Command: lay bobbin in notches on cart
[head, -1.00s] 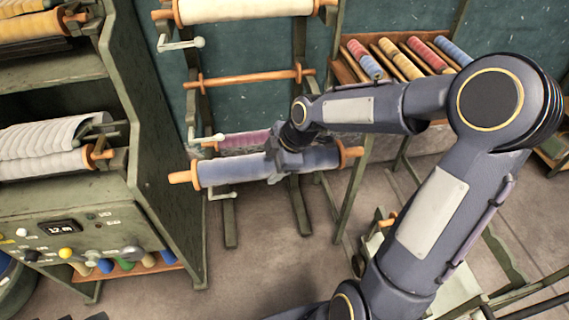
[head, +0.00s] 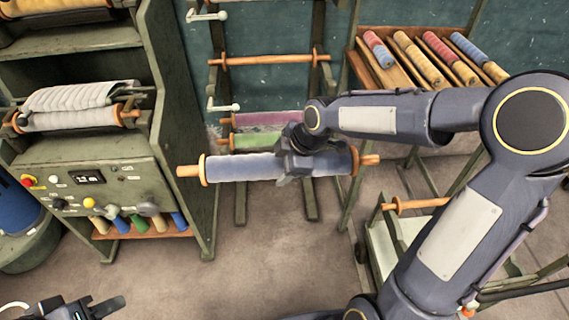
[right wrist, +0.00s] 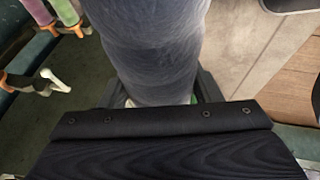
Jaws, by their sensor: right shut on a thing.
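The bobbin (head: 240,168) is a blue-grey wound roll with orange flanges and wooden spindle ends. My right gripper (head: 290,168) is shut around its middle and holds it level in the air in front of the rack. In the right wrist view the roll (right wrist: 158,50) runs up between the fingers. The cart (head: 383,250) is pale green and stands low at the right, partly hidden behind my right arm. An orange spindle end (head: 415,204) shows at its far edge. The notches cannot be made out. My left gripper (head: 97,306) is at the bottom left, cut by the frame, with fingers apart and empty.
A green rack (head: 314,190) stands behind the held bobbin, with a bare orange rod (head: 265,60), pink and green rolls and pale hooks. A shelf cabinet (head: 180,120) with a control panel is left. A tray of bobbins (head: 375,72) is at upper right. The floor in front is clear.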

